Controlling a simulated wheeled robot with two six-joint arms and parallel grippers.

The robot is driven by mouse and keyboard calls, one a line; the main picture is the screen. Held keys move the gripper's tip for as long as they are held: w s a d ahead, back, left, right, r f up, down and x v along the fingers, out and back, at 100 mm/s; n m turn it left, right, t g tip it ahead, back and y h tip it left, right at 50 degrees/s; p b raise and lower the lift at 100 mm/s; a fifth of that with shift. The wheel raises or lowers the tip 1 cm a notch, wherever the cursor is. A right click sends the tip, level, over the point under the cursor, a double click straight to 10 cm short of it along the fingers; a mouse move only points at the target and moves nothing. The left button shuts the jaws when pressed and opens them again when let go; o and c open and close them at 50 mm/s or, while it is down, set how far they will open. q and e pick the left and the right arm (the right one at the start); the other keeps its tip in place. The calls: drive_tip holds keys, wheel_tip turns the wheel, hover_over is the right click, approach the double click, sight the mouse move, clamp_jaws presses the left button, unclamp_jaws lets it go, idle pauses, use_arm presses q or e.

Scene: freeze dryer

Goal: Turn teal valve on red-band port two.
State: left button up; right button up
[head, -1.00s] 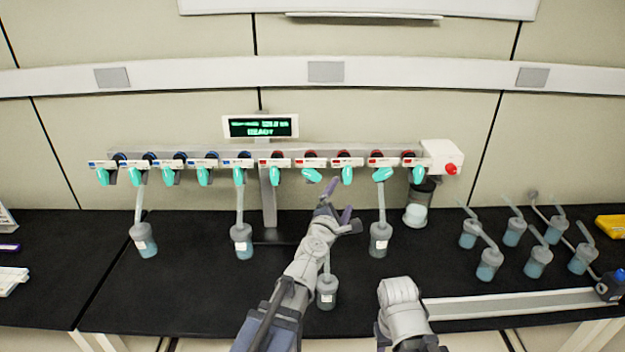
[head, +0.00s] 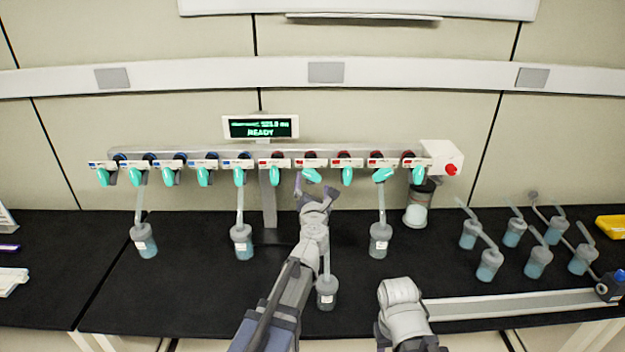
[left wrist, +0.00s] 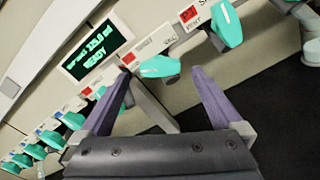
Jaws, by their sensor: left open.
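The manifold (head: 300,153) has blue-band ports on its left half and red-band ports on its right half. The teal valve on the second red-band port (head: 311,175) lies sideways. It also shows in the left wrist view (left wrist: 160,66), between and beyond the purple fingers. My left gripper (head: 315,188) is open and empty, just below and in front of that valve, apparently not touching it. The neighbouring valve on red port three (left wrist: 228,25) hangs down. Red port one's valve (left wrist: 105,92) is partly behind a finger. My right gripper is not in view.
A display (head: 260,127) reading READY stands above the manifold. Flasks hang below some ports, including ones left (head: 242,240) and right (head: 379,240) of my left arm. Another flask (head: 327,291) is close beside that arm. Several flasks stand at the right.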

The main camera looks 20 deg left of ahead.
sight(313, 177)
use_arm(q)
drive_tip(key=x, duration=0.3)
drive_tip(key=shift+w+a, duration=0.15)
drive_tip(key=shift+w, duration=0.2)
drive_tip(key=c, duration=1.3)
drive_tip(key=shift+o, duration=0.2)
drive_tip(key=m, duration=0.5)
drive_tip(key=shift+s+f+m, duration=0.1)
drive_tip(key=shift+f+m, duration=0.05)
drive_tip(key=shift+m, duration=0.25)
drive_tip(key=m, duration=0.6)
drive_tip(key=shift+f, duration=0.1)
